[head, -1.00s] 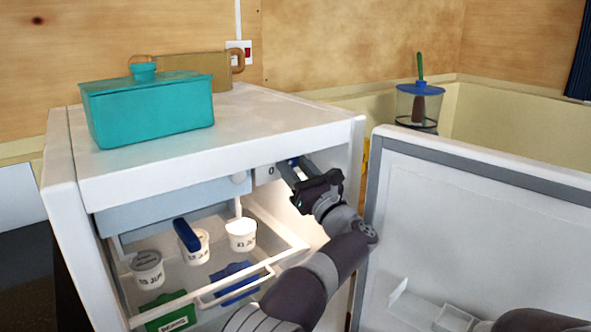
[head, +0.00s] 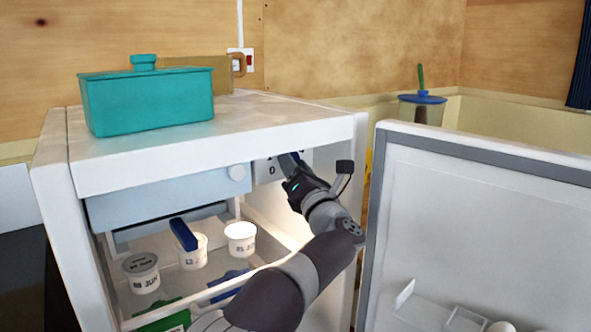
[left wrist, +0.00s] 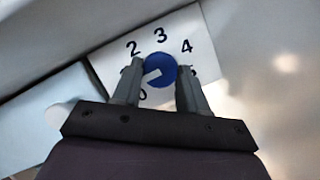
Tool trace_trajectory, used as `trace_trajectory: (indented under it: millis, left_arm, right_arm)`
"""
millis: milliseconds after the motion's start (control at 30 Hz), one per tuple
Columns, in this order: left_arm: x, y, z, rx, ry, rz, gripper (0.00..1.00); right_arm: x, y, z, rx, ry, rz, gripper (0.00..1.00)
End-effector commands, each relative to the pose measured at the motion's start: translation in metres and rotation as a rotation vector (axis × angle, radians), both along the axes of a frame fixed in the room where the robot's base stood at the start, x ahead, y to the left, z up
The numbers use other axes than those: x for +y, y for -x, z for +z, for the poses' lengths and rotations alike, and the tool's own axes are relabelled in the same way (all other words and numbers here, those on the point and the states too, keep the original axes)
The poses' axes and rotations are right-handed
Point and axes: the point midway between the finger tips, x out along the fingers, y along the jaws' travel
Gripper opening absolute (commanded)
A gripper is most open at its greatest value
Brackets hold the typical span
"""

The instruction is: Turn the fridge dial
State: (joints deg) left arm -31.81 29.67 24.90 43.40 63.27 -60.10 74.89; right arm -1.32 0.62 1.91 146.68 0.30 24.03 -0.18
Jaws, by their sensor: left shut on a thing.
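The fridge dial is a round blue knob (left wrist: 163,66) with a white pointer mark. It sits on a white number plate (left wrist: 196,36) inside the open fridge, under its top. In the left wrist view the mark points to the lower left, toward the side of the 0 and the hidden 1; 2, 3 and 4 are readable. My left gripper (left wrist: 161,78) is shut on the dial, one finger on each side. In the head view my left gripper (head: 288,160) reaches to the plate (head: 268,171) and mostly hides the knob. My right gripper is out of view.
The fridge door (head: 460,215) stands open at right. A pale blue freezer flap (head: 165,203) with a white knob (head: 237,172) is left of the dial. Below are several white tubs (head: 241,239). A teal lidded box (head: 150,100) stands on the fridge top (head: 270,122).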

Motion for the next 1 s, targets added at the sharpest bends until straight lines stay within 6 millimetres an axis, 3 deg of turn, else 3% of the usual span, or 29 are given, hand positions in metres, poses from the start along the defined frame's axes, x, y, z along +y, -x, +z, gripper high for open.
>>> trace_trajectory:
  millis: [533,567,600,1000]
  left_arm:
    - [0.0002,0.0002,0.0005,0.015,-0.020,0.000,0.12]
    - [0.0002,0.0002,0.0005,0.015,-0.020,0.000,0.52]
    - [0.0002,0.0002,0.0005,0.014,-0.020,0.000,0.65]
    - [-0.0033,0.0071,-0.0027,0.015,-0.020,-0.002,0.67]
  right_arm:
    - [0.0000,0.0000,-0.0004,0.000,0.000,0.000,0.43]
    - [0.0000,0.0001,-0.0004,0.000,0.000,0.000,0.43]
    - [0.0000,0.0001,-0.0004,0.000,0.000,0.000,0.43]
    - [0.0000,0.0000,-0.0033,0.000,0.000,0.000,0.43]
